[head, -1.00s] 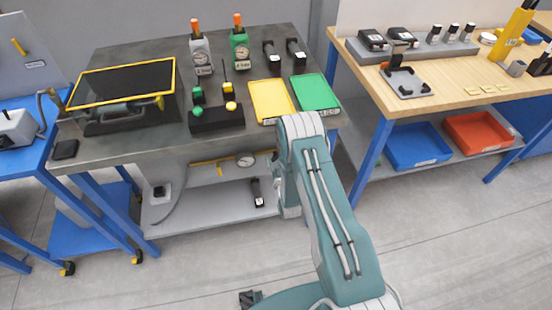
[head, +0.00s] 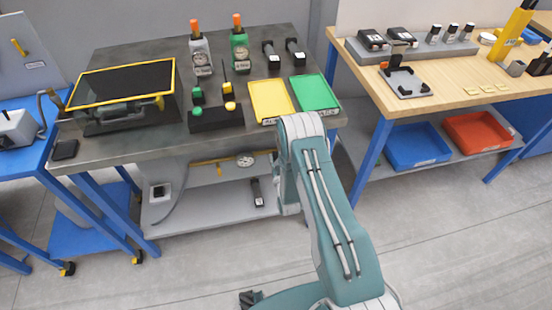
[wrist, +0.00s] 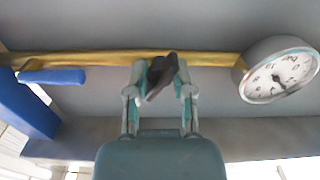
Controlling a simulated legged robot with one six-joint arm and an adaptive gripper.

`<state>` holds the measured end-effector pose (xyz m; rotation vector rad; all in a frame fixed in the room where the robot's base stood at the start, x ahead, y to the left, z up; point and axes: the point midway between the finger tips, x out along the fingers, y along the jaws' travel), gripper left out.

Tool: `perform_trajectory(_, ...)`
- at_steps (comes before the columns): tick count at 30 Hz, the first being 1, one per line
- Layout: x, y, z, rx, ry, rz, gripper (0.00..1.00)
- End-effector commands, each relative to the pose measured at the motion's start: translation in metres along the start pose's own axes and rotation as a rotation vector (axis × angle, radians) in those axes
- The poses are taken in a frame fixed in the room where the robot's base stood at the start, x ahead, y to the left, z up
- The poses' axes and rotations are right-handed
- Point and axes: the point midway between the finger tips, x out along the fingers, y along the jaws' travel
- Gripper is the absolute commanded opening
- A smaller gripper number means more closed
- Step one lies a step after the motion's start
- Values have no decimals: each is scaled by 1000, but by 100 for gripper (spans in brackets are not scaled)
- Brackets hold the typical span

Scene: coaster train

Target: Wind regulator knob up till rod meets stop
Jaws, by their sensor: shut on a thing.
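The dark regulator knob (wrist: 161,74) sits on a yellow pipe (wrist: 105,58) in the wrist view. My gripper (wrist: 160,88) is shut on the knob, one teal-and-grey finger on each side. A round white-faced gauge (wrist: 282,76) is on the same pipe to the right; its needle is too small to read surely. In the head view the gauge (head: 246,160) and pipe (head: 207,168) show under the grey table's top. My gripper is hidden there behind my arm. I cannot make out a rod or stop.
A blue valve lever (wrist: 52,76) is beside the pipe at left in the wrist view. The grey table (head: 110,155) overhangs the pipe, with a lower shelf (head: 210,210) beneath. A dark cylinder (head: 257,192) is on that shelf. Open floor lies in front.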

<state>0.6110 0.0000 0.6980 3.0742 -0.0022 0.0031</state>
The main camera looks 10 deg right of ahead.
Motion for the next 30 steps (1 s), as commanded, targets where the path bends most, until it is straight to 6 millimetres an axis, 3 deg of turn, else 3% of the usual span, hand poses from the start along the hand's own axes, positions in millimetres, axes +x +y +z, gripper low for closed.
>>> perform_trajectory(27, -1, -2, 3, 0, -11, -7, 0)
perform_trajectory(28, -1, -2, 3, 0, -11, -7, 39)
perform_trajectory(30, -1, -2, 3, 0, -11, -6, 68)
